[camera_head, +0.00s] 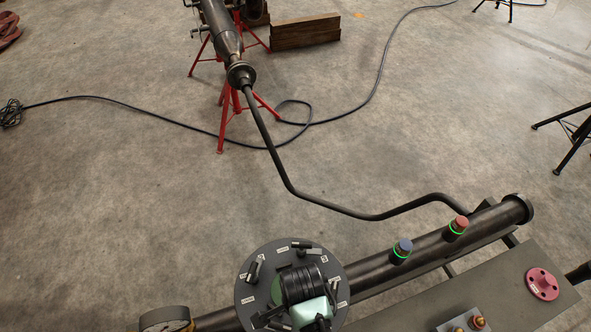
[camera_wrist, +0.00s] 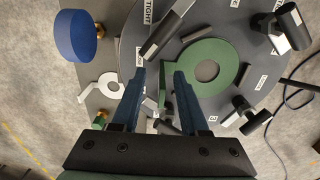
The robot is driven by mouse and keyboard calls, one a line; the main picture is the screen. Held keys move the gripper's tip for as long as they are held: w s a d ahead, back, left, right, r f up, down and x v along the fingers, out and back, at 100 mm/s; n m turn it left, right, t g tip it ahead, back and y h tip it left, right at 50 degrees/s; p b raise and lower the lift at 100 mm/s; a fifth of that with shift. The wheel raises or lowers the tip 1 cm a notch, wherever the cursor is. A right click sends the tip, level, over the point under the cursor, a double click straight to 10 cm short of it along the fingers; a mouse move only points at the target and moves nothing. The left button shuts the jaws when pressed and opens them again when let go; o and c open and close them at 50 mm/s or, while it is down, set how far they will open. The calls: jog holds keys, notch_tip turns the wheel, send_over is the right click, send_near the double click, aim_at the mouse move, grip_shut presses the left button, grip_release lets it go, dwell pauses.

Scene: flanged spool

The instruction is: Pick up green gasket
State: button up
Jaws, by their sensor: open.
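The green gasket (camera_wrist: 230,60) is a flat ring with a round hole, lying on a dark grey round plate (camera_wrist: 135,30) in the wrist view. A narrow green tab at its left side lies between the two fingers of my gripper (camera_wrist: 160,72). My gripper is open, with a blue finger on each side of the tab; the right fingertip overlaps the ring's left edge in the picture. I cannot tell whether the fingers touch it.
Several dark clamps with labels ring the plate, one being a clamp (camera_wrist: 248,112) right of the gasket. A blue cap (camera_wrist: 75,35) and a white ring-shaped part (camera_wrist: 103,88) lie to the left. A pipe (camera_head: 430,252), a gauge (camera_head: 165,319) and a pink flange (camera_head: 542,284) are nearby.

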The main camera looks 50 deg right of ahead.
jog(key=shift+d+f, duration=0.15)
jog(key=shift+f, duration=1.45)
grip_shut()
